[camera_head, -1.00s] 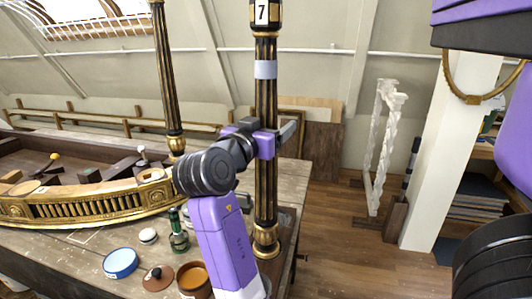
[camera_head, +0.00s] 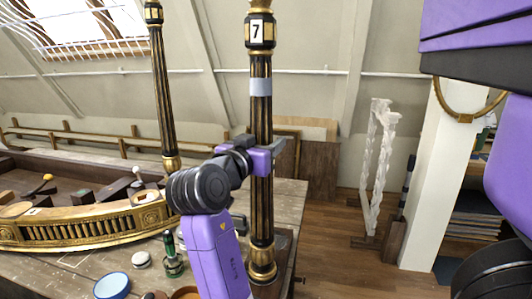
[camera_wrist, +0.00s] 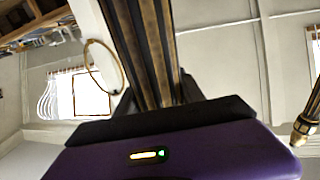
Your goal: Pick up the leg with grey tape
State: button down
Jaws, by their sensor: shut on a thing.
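The leg with grey tape (camera_head: 260,110) is a tall black and gold fluted column. It stands upright, with a grey band near its top, a tag reading 7 above the band and a gold foot at its lower end. My gripper (camera_head: 268,158) is shut around the shaft at about mid-height. In the wrist view the leg's shaft (camera_wrist: 150,45) runs up between the dark fingers. Whether the foot touches the surface below it cannot be told.
A second black and gold leg (camera_head: 162,90) stands to the left, by the gilt curved console frame (camera_head: 90,228). A green bottle (camera_head: 172,258), a white lid (camera_head: 141,260) and a blue-rimmed dish (camera_head: 112,286) are on the wooden bench (camera_head: 60,268). A white post (camera_head: 438,170) stands at right.

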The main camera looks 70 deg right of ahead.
aim_at(267, 56)
notch_tip(267, 56, up, 19)
jog(key=shift+b, duration=0.5)
jog(key=shift+r, duration=0.1)
jog(key=shift+r+p, duration=2.05)
jog(key=shift+r, duration=0.35)
jog(key=shift+a, duration=0.1)
